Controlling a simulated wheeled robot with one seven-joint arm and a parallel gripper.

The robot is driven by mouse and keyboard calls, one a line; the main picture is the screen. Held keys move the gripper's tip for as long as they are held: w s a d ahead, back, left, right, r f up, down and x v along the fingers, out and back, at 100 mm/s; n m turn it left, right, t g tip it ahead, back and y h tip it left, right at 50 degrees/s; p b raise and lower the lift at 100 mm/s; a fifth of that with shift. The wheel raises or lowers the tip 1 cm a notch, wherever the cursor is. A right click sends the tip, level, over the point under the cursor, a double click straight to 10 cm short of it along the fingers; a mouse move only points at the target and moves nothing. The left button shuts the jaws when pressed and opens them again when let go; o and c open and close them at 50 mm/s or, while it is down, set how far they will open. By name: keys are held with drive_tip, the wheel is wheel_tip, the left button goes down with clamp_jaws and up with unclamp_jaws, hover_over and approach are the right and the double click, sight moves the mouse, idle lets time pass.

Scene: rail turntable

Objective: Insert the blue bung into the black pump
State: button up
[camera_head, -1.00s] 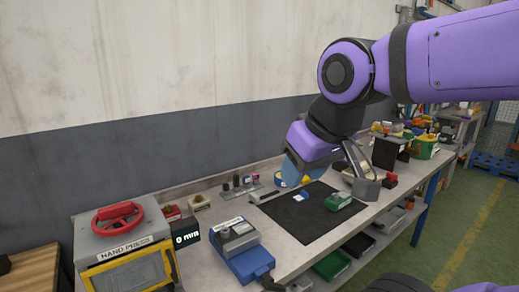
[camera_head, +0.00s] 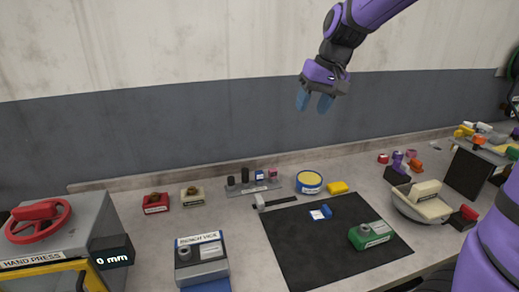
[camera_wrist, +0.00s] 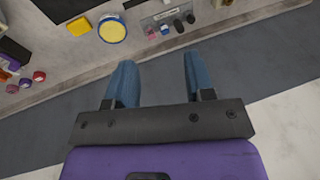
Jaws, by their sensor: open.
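My gripper (camera_head: 314,104) is raised in front of the wall, high above the bench, with its two blue fingers apart and nothing between them. It also shows in the wrist view (camera_wrist: 158,65). A small blue cylinder (camera_head: 326,211) lies on the dark mat beside a white card. A small blue peg (camera_head: 259,174) stands in a grey rack between a dark peg and a pink peg; it also shows in the wrist view (camera_wrist: 165,30). I cannot tell which of these blue pieces is the bung. I cannot pick out a black pump for certain.
The dark mat (camera_head: 290,250) carries a green block (camera_head: 371,235). A yellow-topped blue roll (camera_head: 309,182) and a yellow block (camera_head: 338,188) lie behind it. A bench vice (camera_head: 200,262) and hand press (camera_head: 55,235) stand left. Space around my gripper is clear.

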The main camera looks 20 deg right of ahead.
drive_tip(key=w+a+f+g, duration=0.1)
drive_tip(key=w+a+f, duration=0.1)
drive_tip(key=w+f, duration=0.9)
drive_tip(key=g+h, duration=0.1)
drive_tip(key=h, duration=0.2)
approach(259, 171)
drive_tip(key=shift+d+n, duration=0.15)
drive_tip(key=shift+n, duration=0.25)
wheel_tip(259, 171, down, 10)
drive_tip(key=shift+f, duration=0.2)
drive_tip(key=shift+s, duration=0.1)
drive_tip(key=shift+c, duration=0.5)
drive_tip(key=c, duration=0.7)
drive_tip(key=shift+r, duration=0.7)
drive_tip(key=shift+r, duration=3.05)
